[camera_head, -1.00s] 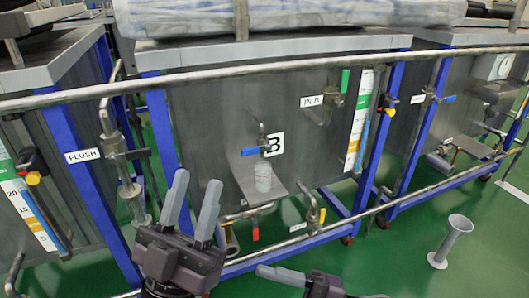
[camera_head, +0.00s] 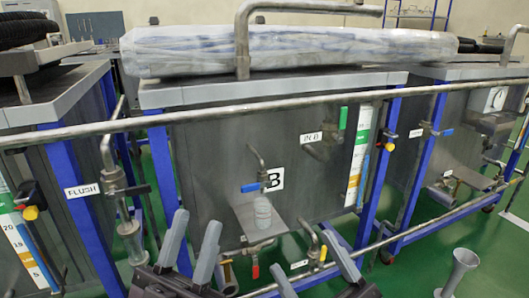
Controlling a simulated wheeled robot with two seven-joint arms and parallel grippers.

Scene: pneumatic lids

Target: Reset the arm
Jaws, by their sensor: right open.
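My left gripper (camera_head: 196,220) is at the bottom, left of centre, with its two grey fingers spread and nothing between them. My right gripper (camera_head: 298,250) is at the bottom centre, its fingers wide apart and empty. Both are in front of the tank marked B (camera_head: 225,165). A clear cup (camera_head: 262,213) stands on a small metal shelf (camera_head: 240,220) on that tank, below a blue-handled tap (camera_head: 250,187). The bases of both grippers are partly cut off by the lower edge.
A metal rail (camera_head: 300,112) runs across the tank fronts. A grey flared stand (camera_head: 460,268) is on the green floor at right. The FLUSH label (camera_head: 82,191) and a funnel-like pipe (camera_head: 131,243) are at left. A wrapped bundle (camera_head: 320,48) lies on the tank top.

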